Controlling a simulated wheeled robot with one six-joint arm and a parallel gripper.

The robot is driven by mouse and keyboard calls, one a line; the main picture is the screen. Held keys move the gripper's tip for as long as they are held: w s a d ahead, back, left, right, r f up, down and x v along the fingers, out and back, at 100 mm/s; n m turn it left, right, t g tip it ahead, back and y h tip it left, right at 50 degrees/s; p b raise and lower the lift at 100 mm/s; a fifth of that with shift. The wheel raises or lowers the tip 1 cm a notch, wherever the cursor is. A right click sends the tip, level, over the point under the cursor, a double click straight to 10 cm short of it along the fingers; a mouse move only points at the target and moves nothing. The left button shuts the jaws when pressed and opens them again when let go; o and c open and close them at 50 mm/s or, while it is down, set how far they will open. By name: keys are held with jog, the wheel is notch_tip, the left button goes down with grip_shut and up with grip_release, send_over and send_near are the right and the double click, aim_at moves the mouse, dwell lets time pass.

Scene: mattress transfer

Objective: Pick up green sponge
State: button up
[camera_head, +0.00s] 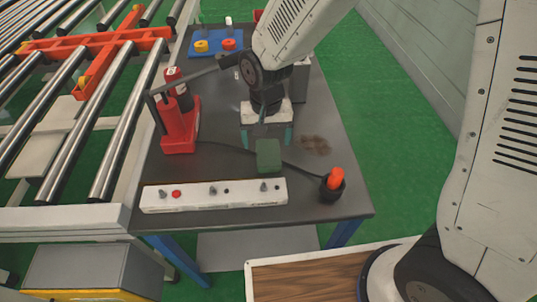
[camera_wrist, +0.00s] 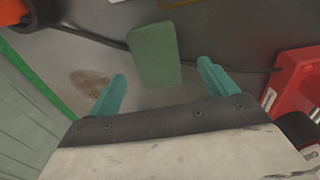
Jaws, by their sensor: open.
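The green sponge (camera_head: 268,155) lies on the dark grey table (camera_head: 225,175), behind the white control panel. In the wrist view the sponge (camera_wrist: 154,54) is a green block just beyond my fingertips, roughly between them and nearer the left one. My gripper (camera_head: 267,137) is above the table, just behind the sponge, with its teal fingers pointing down. In the wrist view my gripper (camera_wrist: 162,70) is open and empty, with a finger on each side. I cannot tell its exact height above the table.
A white panel (camera_head: 215,195) with knobs and a red button lies along the front edge. A red device (camera_head: 180,125) with a lever stands left. A black holder (camera_head: 332,187) with an orange top stands right. A black cable runs past the sponge. A brown stain (camera_head: 315,145) marks the tabletop.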

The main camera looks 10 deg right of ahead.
aim_at(268, 152)
jog(key=f, duration=0.5)
jog(key=shift+d+f, duration=0.2)
jog(key=shift+c, duration=0.4)
jog(key=c, duration=1.1)
jog(key=shift+o, duration=0.2)
notch_tip(268, 152, up, 10)
